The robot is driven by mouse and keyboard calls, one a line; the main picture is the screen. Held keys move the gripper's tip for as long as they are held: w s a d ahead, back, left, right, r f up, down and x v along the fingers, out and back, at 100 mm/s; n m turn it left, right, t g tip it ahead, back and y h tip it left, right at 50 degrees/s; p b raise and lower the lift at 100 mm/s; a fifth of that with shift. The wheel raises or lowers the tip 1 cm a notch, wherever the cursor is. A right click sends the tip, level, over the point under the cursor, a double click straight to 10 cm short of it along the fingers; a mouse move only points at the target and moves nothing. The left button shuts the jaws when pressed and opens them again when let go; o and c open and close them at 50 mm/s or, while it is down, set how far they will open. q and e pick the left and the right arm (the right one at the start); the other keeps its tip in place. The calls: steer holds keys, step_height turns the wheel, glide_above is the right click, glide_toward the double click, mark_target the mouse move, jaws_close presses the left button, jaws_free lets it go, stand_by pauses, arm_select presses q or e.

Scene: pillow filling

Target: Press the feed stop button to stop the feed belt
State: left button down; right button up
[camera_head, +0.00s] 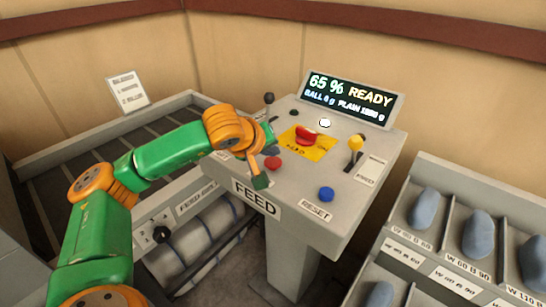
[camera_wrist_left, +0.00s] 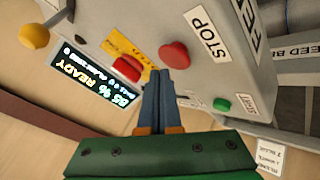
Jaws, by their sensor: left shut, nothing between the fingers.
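The red stop button (camera_head: 273,163) sits on the left part of the grey control console (camera_head: 345,200). In the left wrist view the red button (camera_wrist_left: 174,55) is beside a STOP label (camera_wrist_left: 207,33). My left gripper (camera_wrist_left: 158,73) is shut and empty. In that view its blue-grey fingertips are right by the button's edge; I cannot tell whether they touch it. In the head view the left gripper (camera_head: 269,151) is over the console's left edge, close to the button, with its fingers hard to make out. A green button (camera_wrist_left: 221,104) is beside another label. My right gripper is not in view.
A red knob (camera_head: 306,135) on a yellow plate, a blue reset button (camera_head: 326,193), a yellow-knobbed lever (camera_head: 355,143) and a black-knobbed lever (camera_head: 269,98) crowd the console. The display (camera_head: 348,97) reads 65 % READY. A compartment rack (camera_head: 440,170) stands right.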

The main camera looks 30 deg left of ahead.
mark_target(271, 164)
arm_select(q)
steer(key=shift+r, duration=0.2)
step_height(271, 164, up, 5)
steer(key=p, duration=0.4)
steer(key=shift+f, duration=0.1)
stand_by(0.4)
stand_by(0.3)
